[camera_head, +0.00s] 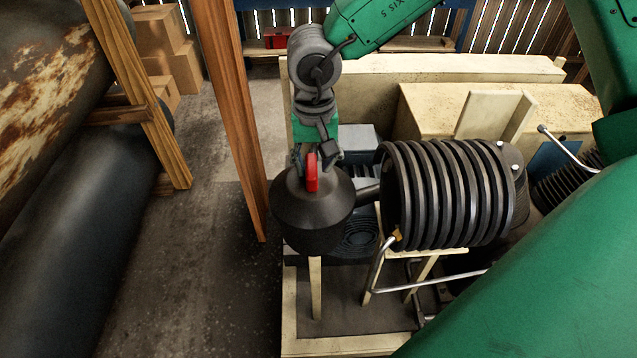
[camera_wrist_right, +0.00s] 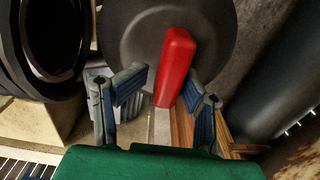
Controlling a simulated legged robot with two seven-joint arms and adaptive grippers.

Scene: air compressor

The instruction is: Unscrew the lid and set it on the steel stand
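A dark round vessel top (camera_head: 312,215) with an upright red handle (camera_head: 312,172) sits left of the ribbed cylinder; I take it for the lid. My right gripper (camera_head: 318,158) is just above and behind it, at the handle. In the right wrist view the red handle (camera_wrist_right: 176,65) rises from the dark round lid (camera_wrist_right: 125,40). There the open blue-grey fingers of my right gripper (camera_wrist_right: 166,88) stand on either side of the handle's near end. A gap shows on the left; contact on the right is unclear. My left gripper is not in view. I cannot clearly identify the steel stand.
A black ribbed cylinder (camera_head: 440,195) stands close right of the lid, with a bent metal pipe (camera_head: 376,270) in front. A grey box (camera_head: 352,138) is behind. A wooden post (camera_head: 230,110) and large tanks (camera_head: 85,200) stand left. Floor between them is clear.

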